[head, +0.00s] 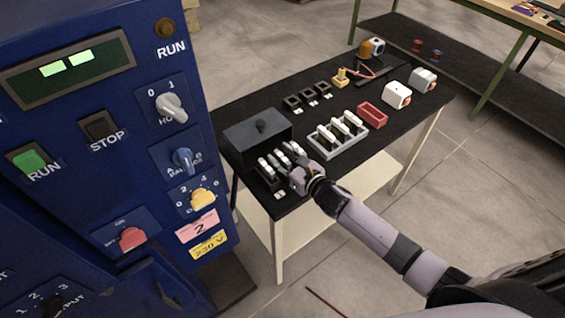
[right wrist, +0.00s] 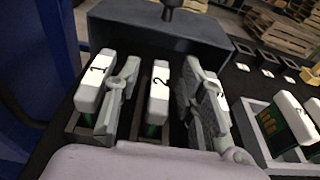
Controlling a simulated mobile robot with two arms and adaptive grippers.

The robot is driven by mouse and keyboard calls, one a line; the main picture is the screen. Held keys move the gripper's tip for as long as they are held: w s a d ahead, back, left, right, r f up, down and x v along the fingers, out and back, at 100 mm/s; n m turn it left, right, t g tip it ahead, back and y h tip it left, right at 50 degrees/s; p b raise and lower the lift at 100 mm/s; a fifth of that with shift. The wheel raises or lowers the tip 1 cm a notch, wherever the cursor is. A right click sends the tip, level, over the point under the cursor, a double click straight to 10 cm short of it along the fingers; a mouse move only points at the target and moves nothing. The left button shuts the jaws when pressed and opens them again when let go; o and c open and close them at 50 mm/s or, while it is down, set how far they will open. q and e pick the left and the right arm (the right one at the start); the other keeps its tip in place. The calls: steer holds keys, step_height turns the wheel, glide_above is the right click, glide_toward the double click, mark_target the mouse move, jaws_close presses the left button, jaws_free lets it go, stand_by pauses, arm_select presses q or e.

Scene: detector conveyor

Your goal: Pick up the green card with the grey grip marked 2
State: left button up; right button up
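The card marked 2 (right wrist: 158,92) has a grey-white grip and a green body. It stands upright in its slot in the right wrist view. My right gripper (right wrist: 160,80) is open, one finger on each side of this card, with visible gaps. The left finger lies between cards 1 and 2; the right finger covers much of the card marked 3 (right wrist: 222,98). In the head view my right gripper (head: 302,176) is at the front of the row of cards, near the table's front edge. My left gripper is not in view.
The card marked 1 (right wrist: 96,82) stands close on the left. A dark box with a knob (head: 258,134) is just behind the row. A grey rack with similar cards (head: 334,143) and a red tray (head: 371,115) lie to the right. The blue control cabinet (head: 95,200) stands left.

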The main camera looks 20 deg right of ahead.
jaws_close()
stand_by(0.3)
stand_by(0.4)
